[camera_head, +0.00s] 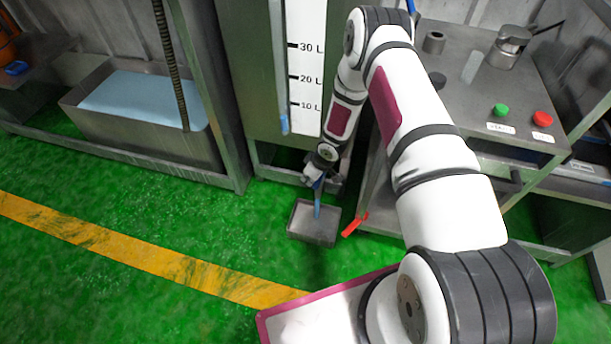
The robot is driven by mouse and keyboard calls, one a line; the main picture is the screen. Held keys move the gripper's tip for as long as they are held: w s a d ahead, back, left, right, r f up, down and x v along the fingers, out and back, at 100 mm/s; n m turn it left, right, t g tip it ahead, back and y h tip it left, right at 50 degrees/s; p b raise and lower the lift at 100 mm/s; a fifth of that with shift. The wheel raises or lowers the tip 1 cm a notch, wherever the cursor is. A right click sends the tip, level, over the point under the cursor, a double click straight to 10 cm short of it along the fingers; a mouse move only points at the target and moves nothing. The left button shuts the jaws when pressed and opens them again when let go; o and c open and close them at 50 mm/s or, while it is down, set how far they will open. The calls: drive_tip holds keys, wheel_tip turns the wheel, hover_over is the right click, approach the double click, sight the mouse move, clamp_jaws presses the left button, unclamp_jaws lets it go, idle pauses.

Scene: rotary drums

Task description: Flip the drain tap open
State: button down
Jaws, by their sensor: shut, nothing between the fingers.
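My gripper (315,180) is shut and empty, low in front of the tank with the litre scale. The drain tap cannot be made out clearly; the gripper and wrist cover the place at the tank's lower front. A narrow blue strip (317,207), which looks like a stream of liquid, runs down from just below the gripper into a small grey metal tray (297,220) on the floor. Whether the gripper touches the tap cannot be told.
A red handle (355,225) sticks out low, right of the tray. A control bench with a green button (501,110) and a red button (543,119) stands at right. A trough of blue liquid (140,97) is at left. Green floor in front is clear.

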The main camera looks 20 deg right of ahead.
drive_tip(key=shift+s+d, duration=0.2)
drive_tip(key=shift+s, duration=0.2)
idle(0.4)
